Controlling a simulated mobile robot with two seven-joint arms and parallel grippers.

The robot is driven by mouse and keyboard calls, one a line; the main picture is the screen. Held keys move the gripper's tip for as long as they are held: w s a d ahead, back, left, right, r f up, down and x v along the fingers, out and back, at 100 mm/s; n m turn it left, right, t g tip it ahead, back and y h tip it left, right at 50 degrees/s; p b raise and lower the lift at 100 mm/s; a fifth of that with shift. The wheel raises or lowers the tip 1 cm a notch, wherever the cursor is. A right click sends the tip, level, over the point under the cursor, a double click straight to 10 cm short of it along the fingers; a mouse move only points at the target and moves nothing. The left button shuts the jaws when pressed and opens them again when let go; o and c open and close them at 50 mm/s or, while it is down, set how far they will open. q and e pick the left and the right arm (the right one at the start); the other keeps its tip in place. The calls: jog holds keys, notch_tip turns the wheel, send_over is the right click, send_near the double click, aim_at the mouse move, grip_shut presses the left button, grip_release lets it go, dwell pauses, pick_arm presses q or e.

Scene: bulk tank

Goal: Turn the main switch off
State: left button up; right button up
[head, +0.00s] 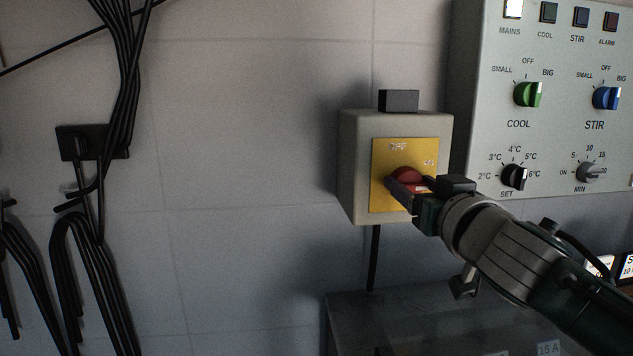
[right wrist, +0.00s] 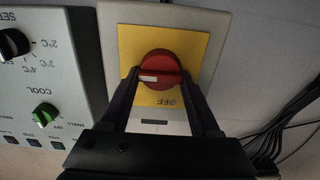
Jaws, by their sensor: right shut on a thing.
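The main switch is a red rotary knob (head: 406,174) on a yellow plate (head: 391,158), set on a pale grey box (head: 360,135) on the wall. The plate carries an OFF mark near its top and another, hard to read, at the right. My right gripper (head: 411,193) is at the knob and covers its lower part in the head view. In the right wrist view its two fingers stand on either side of the knob (right wrist: 160,68), shut on it. A white mark on the knob points left in that view, with OFF at the lower right. My left gripper is not in view.
A control panel (head: 490,130) with several knobs and lamps is at the right, close to my right arm. A translucent box (head: 400,310) is below the switch box.

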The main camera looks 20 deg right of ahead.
jog(key=shift+n, duration=0.4)
jog(key=shift+c, duration=0.3)
jog(key=n, duration=0.4)
jog(key=shift+a, duration=0.1)
jog(key=n, duration=0.4)
jog(key=shift+a+n, duration=0.1)
jog(key=shift+n, duration=0.2)
jog(key=n, duration=0.6)
jog(key=shift+f, duration=0.15)
jog(key=shift+n, duration=1.2)
jog(key=shift+f+n, duration=0.1)
jog(key=shift+n, duration=0.2)
